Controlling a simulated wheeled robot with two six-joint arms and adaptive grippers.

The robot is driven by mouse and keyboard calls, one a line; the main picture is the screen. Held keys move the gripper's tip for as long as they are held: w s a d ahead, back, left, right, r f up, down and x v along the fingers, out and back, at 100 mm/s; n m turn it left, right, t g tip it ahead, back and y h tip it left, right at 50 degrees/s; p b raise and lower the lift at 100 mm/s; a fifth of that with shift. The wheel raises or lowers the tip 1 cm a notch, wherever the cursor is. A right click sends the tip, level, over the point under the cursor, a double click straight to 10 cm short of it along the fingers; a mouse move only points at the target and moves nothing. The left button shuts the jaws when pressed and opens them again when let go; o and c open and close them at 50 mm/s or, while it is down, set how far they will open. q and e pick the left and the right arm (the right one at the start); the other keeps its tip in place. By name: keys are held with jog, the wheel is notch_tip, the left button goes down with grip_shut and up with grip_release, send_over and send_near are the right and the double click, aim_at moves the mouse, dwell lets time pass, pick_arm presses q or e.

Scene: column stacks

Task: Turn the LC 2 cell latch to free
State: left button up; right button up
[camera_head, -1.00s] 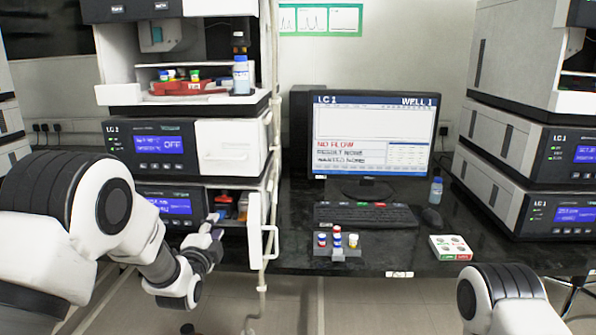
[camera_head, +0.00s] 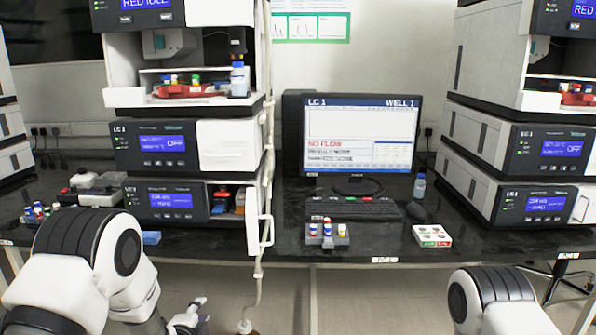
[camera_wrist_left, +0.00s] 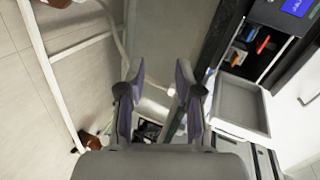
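The lower module of the left stack (camera_head: 170,216) has its compartment (camera_head: 225,200) open, with red, orange and other small parts inside. Its white door (camera_head: 253,222) stands swung out to the right. I cannot pick out the cell latch or its position. In the left wrist view the open compartment (camera_wrist_left: 247,50) and the inside of the door (camera_wrist_left: 240,105) show at the upper right. My left gripper (camera_head: 190,312) is low, in front of and below the bench edge, apart from the compartment. In the left wrist view its fingers (camera_wrist_left: 157,92) are open and empty. My right gripper is out of view.
The monitor (camera_head: 360,130), keyboard (camera_head: 352,209) and a small vial rack (camera_head: 327,235) stand right of the door. A white box (camera_head: 431,236) lies farther right. A blue block (camera_head: 151,238) lies before the left stack. A pale pipe (camera_head: 262,180) runs beside the door.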

pick_arm(q)
jog(key=s+f+n+g, duration=0.2)
jog(key=s+f+g, duration=0.1)
jog(key=s+f, duration=0.6)
jog(key=s+a+f+n+g, duration=0.1)
jog(key=s+f+n+g, duration=0.4)
jog(key=s, duration=0.7)
jog(key=s+a+f+n+g, duration=0.1)
jog(key=s+f+n+g, duration=0.15)
jog(key=s+f, duration=0.7)
jog(key=s+r+n+g, duration=0.35)
jog(key=s+n, duration=0.25)
jog(key=s, duration=0.6)
notch_tip(320, 180, up, 15)
jog(key=n+p, duration=0.1)
jog(key=p, duration=1.3)
jog(key=shift+w+d+p, duration=0.25)
jog(key=shift+d+p, duration=0.05)
jog(key=shift+p, duration=0.1)
